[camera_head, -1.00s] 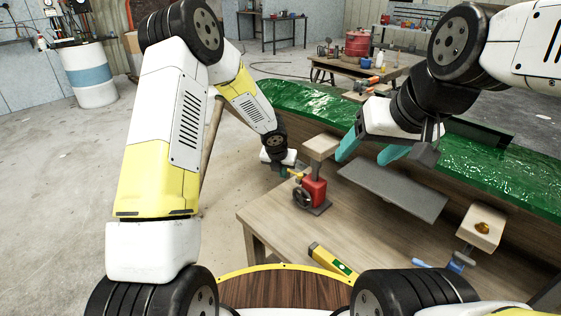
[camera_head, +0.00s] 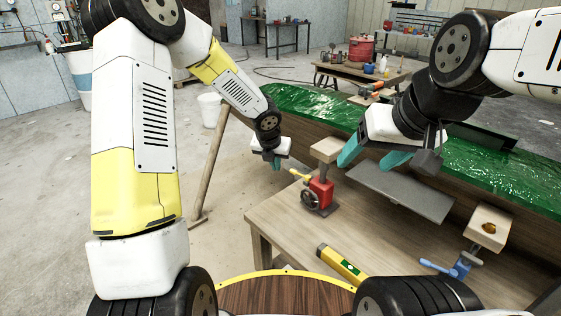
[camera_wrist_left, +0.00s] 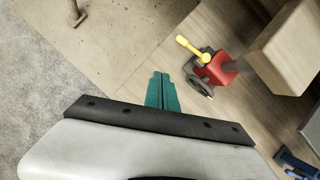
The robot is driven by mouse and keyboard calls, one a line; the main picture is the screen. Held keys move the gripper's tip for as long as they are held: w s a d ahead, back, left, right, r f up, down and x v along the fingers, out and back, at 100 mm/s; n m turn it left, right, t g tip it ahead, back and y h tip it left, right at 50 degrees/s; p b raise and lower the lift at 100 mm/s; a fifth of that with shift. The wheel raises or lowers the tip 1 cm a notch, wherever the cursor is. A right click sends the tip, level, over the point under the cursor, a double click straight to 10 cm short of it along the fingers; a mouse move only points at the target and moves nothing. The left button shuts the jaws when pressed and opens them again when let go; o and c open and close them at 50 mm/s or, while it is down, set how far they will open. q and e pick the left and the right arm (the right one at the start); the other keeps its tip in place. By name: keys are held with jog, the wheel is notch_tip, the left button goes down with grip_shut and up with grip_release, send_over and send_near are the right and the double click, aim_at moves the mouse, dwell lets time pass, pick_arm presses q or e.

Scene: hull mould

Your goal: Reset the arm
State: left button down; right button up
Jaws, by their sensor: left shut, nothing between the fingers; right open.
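My left gripper (camera_head: 275,165) is shut and empty, its teal fingers pressed together in the left wrist view (camera_wrist_left: 161,91). It hangs to the left of the red clamp (camera_head: 318,192), near the table's far left corner, and does not touch the clamp. The clamp, with its yellow handle and dark wheel, also shows right of the fingers in the left wrist view (camera_wrist_left: 216,68). My right gripper (camera_head: 372,157) is open, its teal fingers spread above the grey plate (camera_head: 402,190). No held object shows in it.
The wooden table (camera_head: 330,230) carries a yellow spirit level (camera_head: 342,265) and a blue clamp (camera_head: 462,265) under a wooden block (camera_head: 488,228). A green-covered mould (camera_head: 315,105) runs behind it. A white bucket (camera_head: 209,109) stands on open floor at left.

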pick_arm(q)
jog(key=shift+s+a+r, duration=0.1)
jog(key=shift+s+r, duration=0.05)
jog(key=shift+r, duration=0.15)
jog(key=s+a+r+n+y, duration=0.1)
jog(key=s+a+r+n, duration=0.45)
jog(key=r+n, duration=0.35)
jog(key=s+a+r+n+y, duration=0.1)
jog(key=s+a+r+n, duration=0.5)
jog(key=n, duration=0.4)
jog(key=s+r+n+h, duration=0.1)
jog(key=s+r+n, duration=0.2)
jog(key=s+n, duration=0.6)
jog(key=s+d+r+n+t+h, duration=0.1)
jog(key=s+r+n, duration=0.3)
jog(key=s+n, duration=0.6)
jog(key=shift+d+h, duration=0.2)
jog(key=shift+h, duration=0.3)
